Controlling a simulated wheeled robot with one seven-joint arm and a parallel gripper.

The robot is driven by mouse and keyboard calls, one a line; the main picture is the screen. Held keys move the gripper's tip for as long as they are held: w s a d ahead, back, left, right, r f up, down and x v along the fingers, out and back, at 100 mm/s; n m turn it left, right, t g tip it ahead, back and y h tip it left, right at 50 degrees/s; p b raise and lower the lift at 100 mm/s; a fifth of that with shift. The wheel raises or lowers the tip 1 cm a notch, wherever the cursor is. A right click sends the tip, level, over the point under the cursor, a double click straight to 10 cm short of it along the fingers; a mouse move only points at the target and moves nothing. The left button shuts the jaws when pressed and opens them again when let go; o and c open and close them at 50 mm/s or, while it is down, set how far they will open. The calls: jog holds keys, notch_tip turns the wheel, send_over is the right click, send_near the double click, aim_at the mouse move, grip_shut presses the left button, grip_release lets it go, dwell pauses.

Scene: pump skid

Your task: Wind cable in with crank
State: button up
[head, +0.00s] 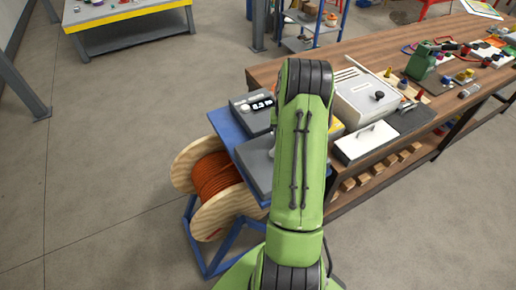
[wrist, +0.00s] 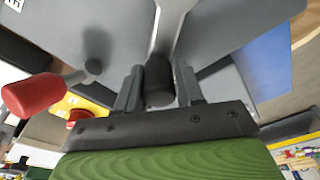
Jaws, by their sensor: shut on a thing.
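In the wrist view my gripper (wrist: 158,92) is shut on a black cylindrical crank knob (wrist: 158,74), with one grey finger on each side. A light grey bar, seemingly the crank arm (wrist: 167,28), runs up from the knob between grey panels. In the head view a wooden reel (head: 235,213) wound with orange cable (head: 213,177) sits in a blue stand (head: 213,268). My green arm covers the gripper and the crank in that view.
A grey box with a display (head: 252,108) stands on the blue stand's top. A red-handled lever (wrist: 32,95) is left of the gripper in the wrist view. The wooden workbench (head: 345,203) carries a grey case (head: 365,95) and several tools. Floor left of the reel is clear.

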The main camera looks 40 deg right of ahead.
jog(key=shift+o, duration=0.5)
jog(key=s, duration=0.3)
jog(key=shift+d+f, duration=0.2)
jog(key=shift+f, duration=0.15)
jog(key=shift+s+b, duration=0.5)
jog(key=shift+s, duration=0.4)
jog(key=shift+s+a+r, duration=0.15)
jog(key=shift+s+a, duration=0.1)
jog(key=shift+s, duration=0.1)
jog(key=shift+c, duration=0.4)
jog(key=shift+w, duration=0.15)
jog(key=o, duration=1)
jog(key=shift+a, duration=0.1)
jog(key=shift+o, duration=0.3)
jog(key=shift+w, duration=0.1)
